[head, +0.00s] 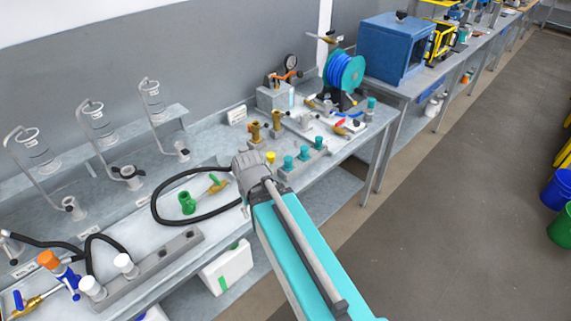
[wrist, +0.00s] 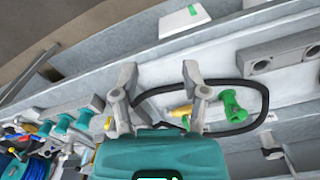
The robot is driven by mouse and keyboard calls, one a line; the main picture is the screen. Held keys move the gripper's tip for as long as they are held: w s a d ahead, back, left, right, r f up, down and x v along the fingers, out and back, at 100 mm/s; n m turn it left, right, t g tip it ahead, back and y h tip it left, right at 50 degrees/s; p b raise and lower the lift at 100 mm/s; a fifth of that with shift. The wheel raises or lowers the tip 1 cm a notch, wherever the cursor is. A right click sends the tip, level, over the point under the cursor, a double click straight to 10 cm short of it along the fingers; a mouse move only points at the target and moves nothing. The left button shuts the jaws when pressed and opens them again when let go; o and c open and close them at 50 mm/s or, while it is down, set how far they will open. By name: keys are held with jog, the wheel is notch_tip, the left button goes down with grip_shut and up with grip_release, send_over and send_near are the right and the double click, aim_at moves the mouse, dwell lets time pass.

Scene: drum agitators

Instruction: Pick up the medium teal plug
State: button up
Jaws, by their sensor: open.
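A row of three teal plugs stands upright in a grey rack (head: 313,162) on the bench. They are a front plug (head: 288,163), a middle plug (head: 304,153) and a back plug (head: 318,142); their sizes look close, so I cannot tell for sure which is the medium one. Teal plugs (wrist: 62,124) also show at the left of the wrist view. My gripper (wrist: 159,74) is open and empty, with its fingers wide apart. In the head view my arm ends just left of the rack, and the fingertips are hidden.
A black hose (head: 157,205) loops across the bench left of my gripper, beside a green fitting (head: 187,203) and a brass valve (head: 216,186). Brass fittings (head: 254,133) and a yellow cap (head: 270,157) stand close to the rack. A blue hose reel (head: 343,72) stands farther back.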

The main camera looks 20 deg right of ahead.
jog(key=o, duration=0.3)
jog(key=shift+w+d, duration=0.1)
jog(key=shift+d, duration=0.05)
jog(key=shift+o, duration=0.7)
jog(key=shift+w+d, duration=0.15)
jog(key=shift+w, duration=0.1)
jog(key=m+t, duration=0.1)
jog(key=t, duration=0.4)
send_near(289, 160)
jog(key=r, duration=0.1)
jog(key=shift+a+r, duration=0.1)
jog(key=shift+a, duration=0.2)
jog(key=shift+g, duration=0.3)
jog(key=b+x, duration=0.7)
jog(key=x, duration=0.1)
jog(key=shift+d, duration=0.2)
jog(key=shift+w+f+b, duration=0.15)
jog(key=shift+f+b, duration=0.1)
jog(key=shift+b, duration=0.15)
jog(key=shift+f, duration=0.1)
